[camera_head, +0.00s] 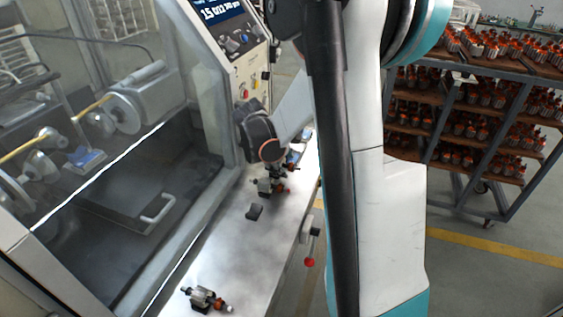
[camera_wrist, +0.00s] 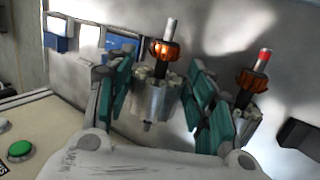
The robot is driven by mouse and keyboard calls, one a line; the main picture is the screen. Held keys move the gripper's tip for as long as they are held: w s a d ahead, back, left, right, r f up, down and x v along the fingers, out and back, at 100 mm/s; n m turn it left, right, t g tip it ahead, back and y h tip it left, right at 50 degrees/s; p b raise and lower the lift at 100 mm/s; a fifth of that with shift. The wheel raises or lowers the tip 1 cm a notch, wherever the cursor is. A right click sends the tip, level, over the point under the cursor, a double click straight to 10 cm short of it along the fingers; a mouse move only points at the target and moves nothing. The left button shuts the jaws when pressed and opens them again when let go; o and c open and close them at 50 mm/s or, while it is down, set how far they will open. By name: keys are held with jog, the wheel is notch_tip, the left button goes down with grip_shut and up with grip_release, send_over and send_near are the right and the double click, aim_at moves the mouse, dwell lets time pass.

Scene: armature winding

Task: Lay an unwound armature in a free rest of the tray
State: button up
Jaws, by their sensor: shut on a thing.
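My gripper (camera_wrist: 157,92) is shut on an armature (camera_wrist: 150,98). The armature has a grey core, an orange-copper commutator and a steel shaft, and it sits between the teal finger pads. A second armature (camera_wrist: 247,90), with a red-tipped shaft, is just right of the right finger, which partly hides its core. In the head view my arm hides much of the gripper. An armature (camera_head: 265,186) lies on the pale metal tray (camera_head: 232,243) near it, and another armature (camera_head: 203,297) lies at the near end. An empty black rest (camera_head: 254,212) stands between them; a dark rest (camera_wrist: 298,135) shows in the wrist view.
The winding machine (camera_head: 120,170) borders the tray's left side. A red-knobbed lever (camera_head: 309,262) sticks out at its right edge. A rack (camera_head: 465,125) full of armatures stands at right.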

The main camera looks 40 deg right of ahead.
jog(key=shift+f, duration=0.2)
jog(key=o, duration=1.5)
jog(key=v, duration=1.2)
jog(key=shift+a, duration=0.1)
